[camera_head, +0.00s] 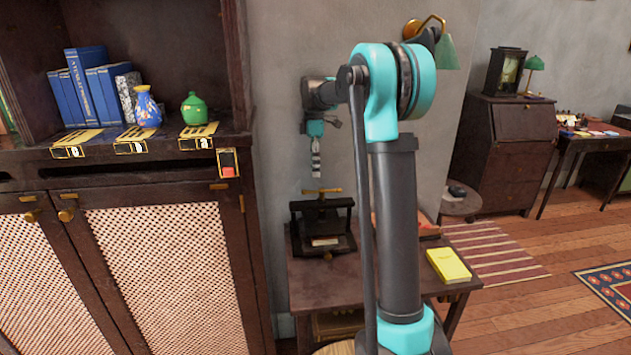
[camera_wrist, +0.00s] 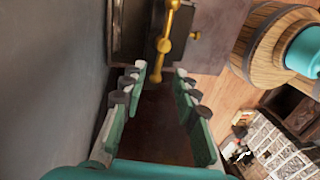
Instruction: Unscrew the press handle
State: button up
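A dark book press (camera_head: 325,228) stands on a small wooden table (camera_head: 335,290). Its brass T-shaped press handle (camera_head: 322,191) sticks up on top, and it also shows at the top of the wrist view (camera_wrist: 164,45). My gripper (camera_head: 316,172) points down above the handle, apart from it. In the wrist view my gripper (camera_wrist: 160,72) has its two teal and grey fingers spread apart with nothing between them. The handle lies beyond the fingertips there. The lower part of the press is partly dark and hard to make out in the wrist view.
A yellow book (camera_head: 448,266) lies at the table's right. On the left, a tall dark cabinet (camera_head: 175,270) holds blue books (camera_head: 85,85), a blue vase (camera_head: 147,107) and a green pot (camera_head: 194,108). The wall is close behind the press.

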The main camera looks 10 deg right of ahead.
jog(key=r, duration=0.3)
jog(key=w+r, duration=0.1)
jog(key=r, duration=0.1)
jog(key=shift+w+r, duration=0.1)
jog(key=shift+r, duration=0.3)
jog(key=s+d+f+m+t, duration=0.2)
jog(key=s+f+m, duration=0.4)
jog(key=s, duration=0.5)
jog(key=s+d+f+m+t, duration=0.2)
jog(key=s+f+m, duration=0.3)
jog(key=s+f, duration=0.5)
jog(key=s+d+f+m+t, duration=0.2)
jog(key=s+f+m, duration=0.4)
jog(key=s+f, duration=0.3)
jog(key=s, duration=0.3)
jog(key=shift+s+d+m, duration=0.15)
jog(key=shift+s+m, duration=0.15)
jog(key=shift+o, duration=0.6)
jog(key=shift+r, duration=0.1)
